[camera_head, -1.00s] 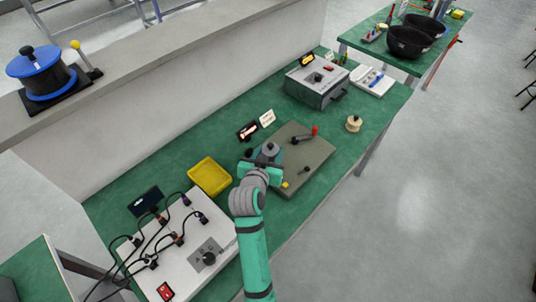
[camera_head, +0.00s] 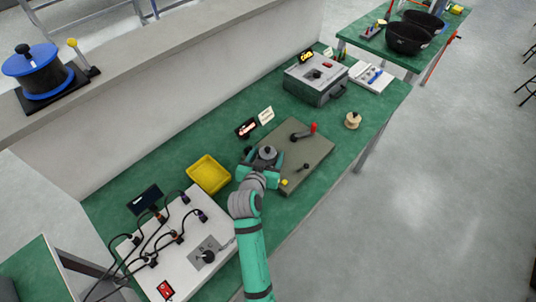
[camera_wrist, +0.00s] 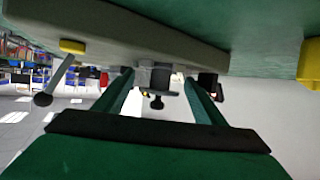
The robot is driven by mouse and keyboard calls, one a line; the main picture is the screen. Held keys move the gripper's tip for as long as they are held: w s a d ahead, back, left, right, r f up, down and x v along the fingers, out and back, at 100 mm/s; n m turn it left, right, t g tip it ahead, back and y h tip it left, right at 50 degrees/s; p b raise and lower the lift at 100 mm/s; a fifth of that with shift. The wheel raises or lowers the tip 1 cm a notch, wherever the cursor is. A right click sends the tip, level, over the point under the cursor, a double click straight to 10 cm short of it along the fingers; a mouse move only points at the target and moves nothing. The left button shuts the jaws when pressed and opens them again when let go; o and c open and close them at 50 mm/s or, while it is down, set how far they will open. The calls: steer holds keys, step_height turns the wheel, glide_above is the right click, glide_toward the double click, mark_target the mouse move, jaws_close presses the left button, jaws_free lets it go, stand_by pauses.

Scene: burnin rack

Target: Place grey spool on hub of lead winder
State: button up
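The lead winder (camera_head: 312,160) is a flat grey plate on the green bench, with a red-handled crank (camera_head: 311,129). The grey spool (camera_head: 267,153) is at the plate's left end, with a dark knob on top. The hub itself is hidden under or behind it. My gripper (camera_head: 262,168) reaches in from the near side, one finger on each side of the spool. In the wrist view, which looks upside down, a grey part with a black knob (camera_wrist: 157,100) shows between the two green fingers, with gaps to both. The gripper looks open.
A yellow tray (camera_head: 208,174) lies left of the winder. A white panel (camera_head: 190,250) with black cables is nearer left. A pale spool (camera_head: 352,120) stands to the right. A grey instrument box (camera_head: 315,80) is behind, and small displays stand by the wall.

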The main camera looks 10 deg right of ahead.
steer(key=shift+r, duration=0.25)
steer(key=v, duration=1.2)
